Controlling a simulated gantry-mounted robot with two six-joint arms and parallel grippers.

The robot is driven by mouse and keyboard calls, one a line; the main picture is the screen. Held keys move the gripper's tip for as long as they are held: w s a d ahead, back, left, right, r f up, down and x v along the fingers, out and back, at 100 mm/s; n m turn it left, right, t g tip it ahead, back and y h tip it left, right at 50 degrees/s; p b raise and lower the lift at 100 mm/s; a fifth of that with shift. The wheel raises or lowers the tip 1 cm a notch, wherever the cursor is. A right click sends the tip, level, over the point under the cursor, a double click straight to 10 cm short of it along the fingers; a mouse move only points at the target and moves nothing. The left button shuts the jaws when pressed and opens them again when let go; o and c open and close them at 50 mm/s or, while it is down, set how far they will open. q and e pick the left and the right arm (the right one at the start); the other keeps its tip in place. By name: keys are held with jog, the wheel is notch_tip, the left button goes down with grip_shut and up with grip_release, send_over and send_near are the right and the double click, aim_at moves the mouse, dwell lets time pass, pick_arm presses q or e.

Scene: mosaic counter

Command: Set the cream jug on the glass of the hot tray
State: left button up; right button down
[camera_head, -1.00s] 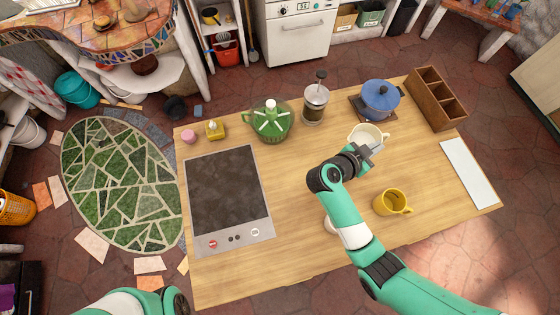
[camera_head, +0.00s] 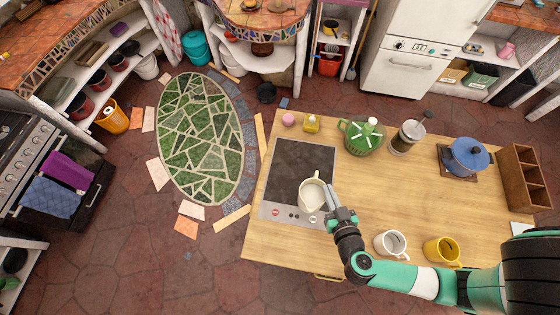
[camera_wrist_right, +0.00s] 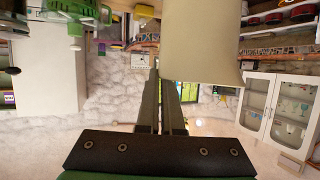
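The cream jug (camera_head: 311,196) is upright over the front right part of the hot tray's dark glass (camera_head: 290,160), near its control strip. Whether its base touches the glass cannot be told. My left gripper is out of view.
A white mug (camera_head: 390,245) and a yellow mug (camera_head: 442,251) stand near my right arm. The middle of the wooden counter is clear.

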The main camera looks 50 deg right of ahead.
jog(key=w+d+f+b, duration=0.3)
jog(key=w+d+f, duration=0.3)
jog(key=d+f, duration=0.3)
jog(key=shift+w+d+t+b, duration=0.3)
jog(key=shift+w+d+b, duration=0.1)
jog(key=shift+d, duration=0.25)
jog(key=f+b, duration=0.3)
jog(key=f, duration=0.1)
jog(key=shift+w+d+b, duration=0.25)
jog(key=shift+b, duration=0.1)
jog(key=c, duration=1.1)
grip_release()
jog(key=shift+f, duration=0.1)
